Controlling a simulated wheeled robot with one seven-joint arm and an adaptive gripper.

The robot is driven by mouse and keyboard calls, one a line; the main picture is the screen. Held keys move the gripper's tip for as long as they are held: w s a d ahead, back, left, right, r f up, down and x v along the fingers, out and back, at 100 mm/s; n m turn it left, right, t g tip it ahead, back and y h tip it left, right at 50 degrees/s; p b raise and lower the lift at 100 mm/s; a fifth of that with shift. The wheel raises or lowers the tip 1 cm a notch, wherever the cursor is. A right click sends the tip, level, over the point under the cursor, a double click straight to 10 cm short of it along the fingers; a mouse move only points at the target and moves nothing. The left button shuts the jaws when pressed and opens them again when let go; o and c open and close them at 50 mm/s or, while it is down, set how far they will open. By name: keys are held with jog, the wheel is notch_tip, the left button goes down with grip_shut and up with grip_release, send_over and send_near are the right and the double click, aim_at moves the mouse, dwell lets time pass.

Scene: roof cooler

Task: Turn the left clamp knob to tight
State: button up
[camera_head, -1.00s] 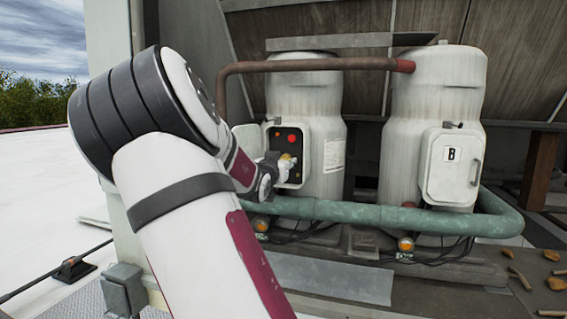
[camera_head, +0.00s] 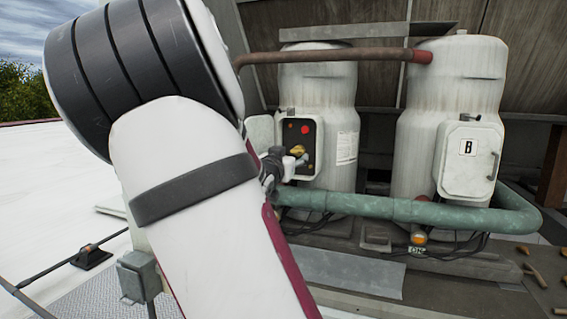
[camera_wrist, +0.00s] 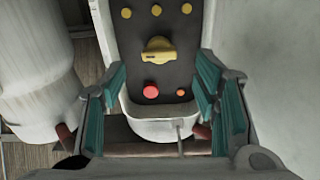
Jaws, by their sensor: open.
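The left tank (camera_head: 318,85) has an open box with a dark control panel (camera_head: 311,165). The panel carries a yellow knob (camera_head: 298,150) and a red button (camera_head: 305,129). In the wrist view, the yellow knob (camera_wrist: 160,50) has a raised grip bar lying roughly crosswise. It is ahead of my gripper (camera_wrist: 160,98), whose fingers are apart with nothing between them. No contact with the knob shows. In the head view my gripper (camera_head: 287,166) is close to the panel, partly hidden by my arm. No label tells which part is the left clamp knob.
A right tank (camera_head: 450,80) has a closed box marked B (camera_head: 468,160). A green pipe (camera_head: 400,211) crosses below both boxes. An orange fitting (camera_head: 418,238) sits under it. Several small yellow parts (camera_wrist: 156,10) and a red button (camera_wrist: 150,90) share the panel.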

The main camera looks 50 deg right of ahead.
jog(key=v, duration=0.6)
jog(key=shift+a, duration=0.1)
dwell(0.6)
